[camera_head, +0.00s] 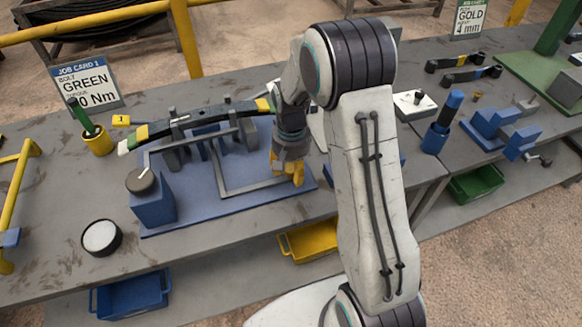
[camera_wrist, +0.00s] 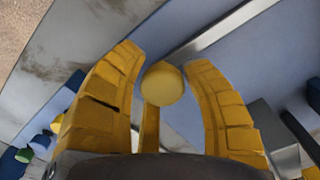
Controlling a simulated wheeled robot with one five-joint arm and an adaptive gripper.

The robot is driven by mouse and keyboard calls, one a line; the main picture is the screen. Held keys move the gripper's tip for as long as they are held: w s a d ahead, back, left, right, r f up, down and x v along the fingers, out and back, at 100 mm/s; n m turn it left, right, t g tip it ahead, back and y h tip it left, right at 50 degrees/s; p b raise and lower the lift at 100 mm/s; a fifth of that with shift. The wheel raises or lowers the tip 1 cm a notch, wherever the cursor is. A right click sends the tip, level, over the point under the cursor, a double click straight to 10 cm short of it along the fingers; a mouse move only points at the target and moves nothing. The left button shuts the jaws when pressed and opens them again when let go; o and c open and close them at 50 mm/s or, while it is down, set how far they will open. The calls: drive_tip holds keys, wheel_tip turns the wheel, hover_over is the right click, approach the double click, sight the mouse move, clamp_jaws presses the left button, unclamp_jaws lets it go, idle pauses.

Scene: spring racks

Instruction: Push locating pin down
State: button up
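A round yellow knob, which looks like the head of the locating pin (camera_wrist: 162,84), shows in the wrist view between the fingers of my gripper (camera_wrist: 166,75). One yellow finger is on each side of it, with visible gaps. A narrow yellow upright shows just below the knob; I cannot tell if it is the pin's shaft or another finger. In the head view my gripper (camera_head: 288,172) points down over the right part of the blue fixture plate (camera_head: 193,205). The pin cannot be told apart from the yellow fingers there. How far the pin stands out is unclear.
A leaf spring (camera_head: 190,122) with green and yellow ends lies across the fixture. A blue block with a round grey top (camera_head: 150,198) stands at the plate's left. A round tin (camera_head: 101,238) and a yellow cup (camera_head: 96,140) are farther left.

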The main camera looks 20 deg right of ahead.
drive_tip(key=o, duration=0.4)
drive_tip(key=shift+w, duration=0.1)
drive_tip(key=shift+r, duration=0.2)
wheel_tip(320, 180, up, 12)
drive_tip(key=shift+f, duration=0.15)
idle(0.8)
